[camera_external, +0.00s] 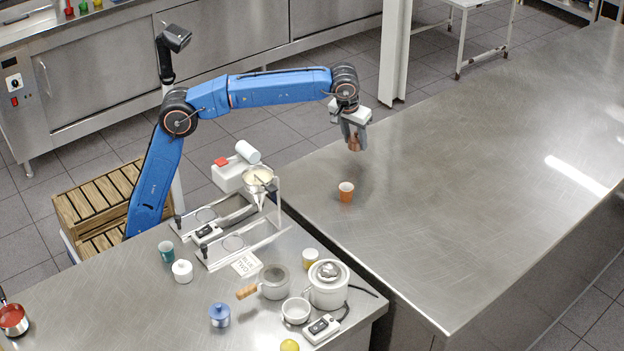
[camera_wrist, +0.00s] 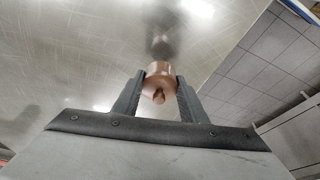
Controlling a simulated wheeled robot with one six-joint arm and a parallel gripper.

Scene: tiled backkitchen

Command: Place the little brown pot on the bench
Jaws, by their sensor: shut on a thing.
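The little brown pot (camera_external: 354,144) is a small copper-brown vessel held between the fingers of my gripper (camera_external: 355,132). In the wrist view the pot (camera_wrist: 160,82) sits between the two dark fingertips of my gripper (camera_wrist: 160,92), with a small knob facing the camera. My gripper is shut on it, pointing down above the steel bench (camera_external: 480,200), near its left edge. The pot appears to be in the air above the bench; a dark blurred reflection or shadow shows beyond it in the wrist view. The gap to the surface is hard to judge.
The rest of the bench is clear.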

